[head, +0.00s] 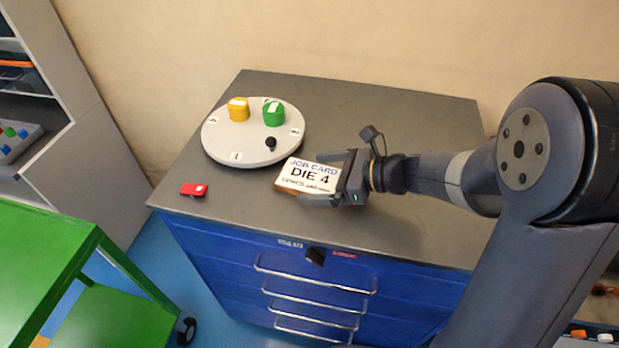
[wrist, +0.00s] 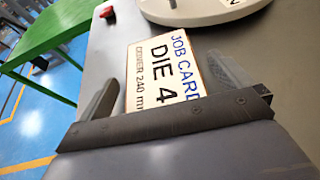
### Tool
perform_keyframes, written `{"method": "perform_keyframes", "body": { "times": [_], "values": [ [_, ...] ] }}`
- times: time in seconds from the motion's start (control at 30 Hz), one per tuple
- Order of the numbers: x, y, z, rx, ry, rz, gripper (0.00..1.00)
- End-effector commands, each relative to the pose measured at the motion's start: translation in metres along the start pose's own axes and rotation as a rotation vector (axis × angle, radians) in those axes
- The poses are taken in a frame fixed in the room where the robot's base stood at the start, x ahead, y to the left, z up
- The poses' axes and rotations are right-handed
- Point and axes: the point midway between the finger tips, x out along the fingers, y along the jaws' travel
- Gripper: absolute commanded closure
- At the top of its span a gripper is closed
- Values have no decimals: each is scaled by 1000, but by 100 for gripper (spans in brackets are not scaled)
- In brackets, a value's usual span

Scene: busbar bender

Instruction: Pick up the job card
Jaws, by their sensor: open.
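The job card (head: 306,175) lies flat on the grey top of the blue cabinet, with "JOB CARD DIE 4" printed on its white face and a brown edge. It also shows in the wrist view (wrist: 165,72), where its near edge is hidden by my gripper. My gripper (head: 322,178) is open at the right end of the card, low over the cabinet top. In the wrist view its two fingers (wrist: 165,92) stand on either side of the card, with the card between them. I cannot tell whether either finger touches it.
A round pale turntable (head: 222,139) with a yellow block (head: 238,111), a green block (head: 273,116) and a black knob (head: 270,143) stands behind the card. A small red object (head: 193,190) lies near the front left edge. A green cart (head: 45,260) stands at left. The cabinet top's back right is clear.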

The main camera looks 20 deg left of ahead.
Motion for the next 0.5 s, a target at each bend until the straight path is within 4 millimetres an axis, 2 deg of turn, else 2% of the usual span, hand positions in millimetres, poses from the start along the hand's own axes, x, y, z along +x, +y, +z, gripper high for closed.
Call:
{"method": "perform_keyframes", "body": {
  "times": [0.1, 0.33, 0.5],
  "values": [
    [10, 0, 0, 0, 1, 1, 0],
    [10, 0, 0, 0, 0, -1, 0],
    [10, 0, 0, 0, 0, -1, 13]
  ]
}}
